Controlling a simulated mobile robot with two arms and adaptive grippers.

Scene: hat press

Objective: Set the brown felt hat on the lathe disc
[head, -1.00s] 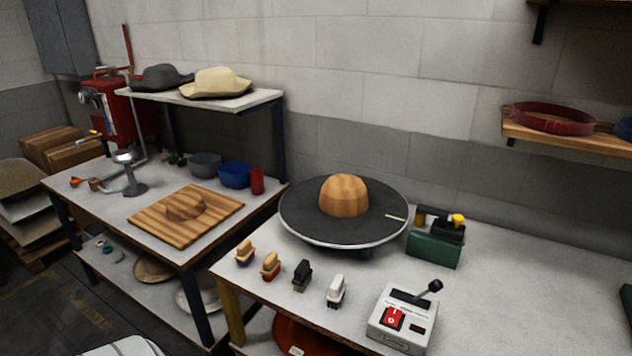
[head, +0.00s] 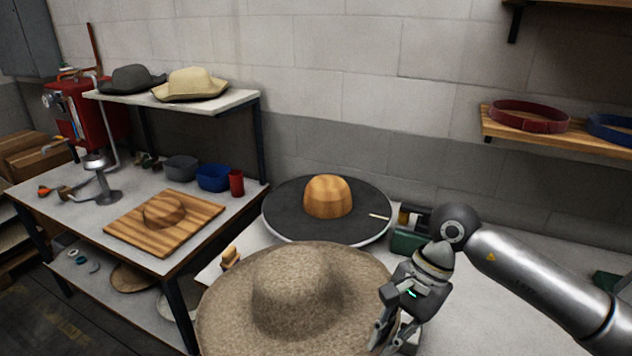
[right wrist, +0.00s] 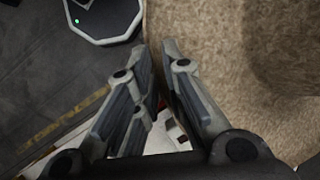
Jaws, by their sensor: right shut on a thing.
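The brown felt hat (head: 290,290) is in the front middle of the head view, crown up, with a wide brim. My right gripper (head: 382,335) is shut on the right side of its brim. In the right wrist view the felt (right wrist: 235,70) fills the right side beside the fingers (right wrist: 155,52). The lathe disc (head: 287,210) is dark and round with a pale rim, behind the hat and apart from its crown. A domed wooden block (head: 327,197) stands at the disc's middle. My left gripper is not in view.
A green-based tool holder (head: 408,238) stands right of the disc, close to my right arm. The hat hides most of the bench front; one brush (head: 230,257) shows at its left. A left table (head: 90,222) bears a wooden board (head: 190,222), bowls and a red cup (head: 237,183).

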